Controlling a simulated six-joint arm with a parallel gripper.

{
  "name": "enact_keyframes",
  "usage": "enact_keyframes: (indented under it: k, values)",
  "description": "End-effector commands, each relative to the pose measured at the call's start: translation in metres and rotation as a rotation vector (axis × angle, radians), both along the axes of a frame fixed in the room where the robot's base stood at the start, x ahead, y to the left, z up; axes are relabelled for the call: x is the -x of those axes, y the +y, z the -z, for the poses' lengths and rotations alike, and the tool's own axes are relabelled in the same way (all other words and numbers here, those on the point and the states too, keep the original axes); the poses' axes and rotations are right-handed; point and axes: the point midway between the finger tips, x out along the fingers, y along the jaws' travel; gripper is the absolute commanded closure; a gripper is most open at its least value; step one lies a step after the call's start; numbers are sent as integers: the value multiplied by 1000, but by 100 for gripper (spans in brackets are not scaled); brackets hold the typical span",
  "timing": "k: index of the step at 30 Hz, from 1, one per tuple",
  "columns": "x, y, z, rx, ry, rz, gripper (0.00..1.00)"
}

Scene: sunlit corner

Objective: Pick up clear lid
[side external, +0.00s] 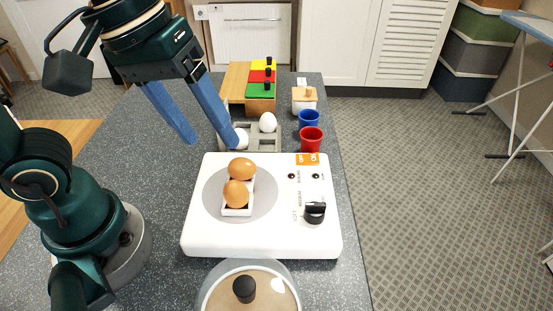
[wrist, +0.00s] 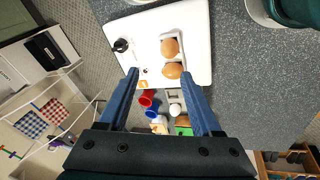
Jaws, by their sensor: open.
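The clear lid (side external: 272,290) is a round glass lid with a black knob (side external: 244,289), at the bottom edge of the side view. It appears to sit on a pot, partly cut off by the frame. I cannot make it out in the wrist view. My gripper (side external: 214,142) has two blue fingers spread apart, with nothing between them. It is above the far side of the counter, near the egg holder and well away from the lid. In the wrist view my gripper (wrist: 160,75) is also open, with its fingers on either side of the picture's middle.
A white stove (side external: 285,235) bears a small tray with two brown eggs (side external: 239,181). Counter left of the stove is clear.

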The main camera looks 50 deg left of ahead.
Motion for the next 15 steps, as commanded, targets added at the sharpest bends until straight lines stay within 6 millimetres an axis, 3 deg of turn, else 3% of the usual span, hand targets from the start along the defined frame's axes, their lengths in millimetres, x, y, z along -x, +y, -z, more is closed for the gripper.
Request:
enact_keyframes:
  k: [5,9,15]
  values:
    - [3,-56,5,13,176,20,34]
    - [18,-97,18,-28,283,80,34]
    - [43,-131,41,-102,356,216,34]
